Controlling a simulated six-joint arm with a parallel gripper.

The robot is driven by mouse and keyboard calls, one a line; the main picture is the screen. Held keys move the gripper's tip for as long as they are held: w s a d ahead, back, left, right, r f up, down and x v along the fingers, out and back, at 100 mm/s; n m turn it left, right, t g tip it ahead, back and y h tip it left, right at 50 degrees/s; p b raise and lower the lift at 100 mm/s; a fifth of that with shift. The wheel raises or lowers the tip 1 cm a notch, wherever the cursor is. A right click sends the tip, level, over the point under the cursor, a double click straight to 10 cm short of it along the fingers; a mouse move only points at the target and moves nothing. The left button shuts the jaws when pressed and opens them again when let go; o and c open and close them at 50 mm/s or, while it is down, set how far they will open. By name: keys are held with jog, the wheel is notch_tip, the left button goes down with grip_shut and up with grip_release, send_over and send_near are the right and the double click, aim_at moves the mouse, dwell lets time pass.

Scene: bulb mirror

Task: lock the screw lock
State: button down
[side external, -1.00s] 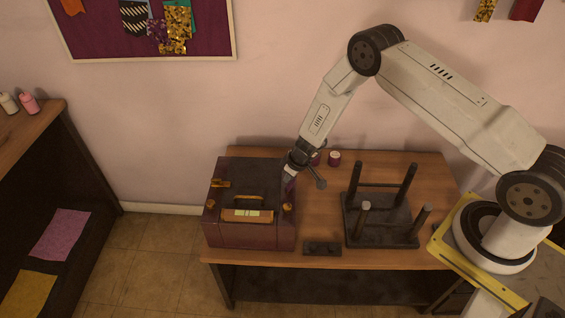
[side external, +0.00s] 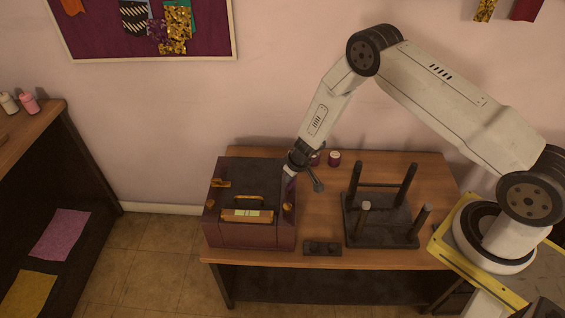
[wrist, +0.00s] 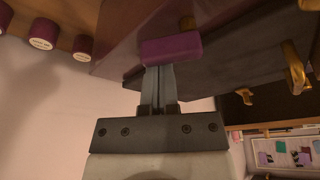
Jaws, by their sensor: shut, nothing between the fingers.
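A purple case (side external: 262,235) with a dark top panel stands at the left of the table. It has a gold handle (side external: 249,198) and several gold fittings, including one on its right side (side external: 289,207) and one at the upper left (side external: 221,184). I cannot tell which part is the screw lock. My gripper (side external: 288,178) is shut at the case's back right edge. In the wrist view my gripper (wrist: 158,70) has its fingers together behind a small purple block (wrist: 171,49); I cannot tell whether they touch it. Gold fittings (wrist: 296,70) show at the right there.
A dark stand with upright posts (side external: 381,226) is right of the case. A small dark block (side external: 322,248) lies at the table's front edge. Small dark red jars (side external: 334,158) stand at the back; they also show in the wrist view (wrist: 43,33). Some table between is bare.

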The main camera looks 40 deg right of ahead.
jog(key=shift+s+d+m+h, duration=0.15)
jog(key=shift+m+h, duration=0.1)
jog(key=shift+m, duration=0.5)
jog(key=shift+s+m+h, duration=0.15)
jog(key=shift+m+h, duration=0.1)
jog(key=shift+m, duration=0.5)
jog(key=shift+s+d+m+h, duration=0.1)
jog(key=shift+s+m+h, duration=0.05)
jog(key=shift+m, duration=0.4)
jog(key=shift+s+m+h, duration=0.1)
jog(key=shift+m+h, duration=0.05)
jog(key=shift+m, duration=0.4)
jog(key=shift+s+m, duration=0.15)
jog(key=shift+m, duration=0.35)
jog(key=shift+s+d, duration=0.1)
jog(key=shift+s, duration=0.15)
jog(key=shift+s+m+g+h, duration=0.2)
jog(key=shift+m+h, duration=0.1)
jog(key=shift+m, duration=0.5)
jog(key=shift+s+m+g+h, duration=0.2)
jog(key=shift+m+h, duration=0.1)
jog(key=shift+m, duration=0.5)
jog(key=shift+w, duration=0.15)
jog(key=shift+w+a, duration=0.5)
jog(key=shift+a, duration=0.05)
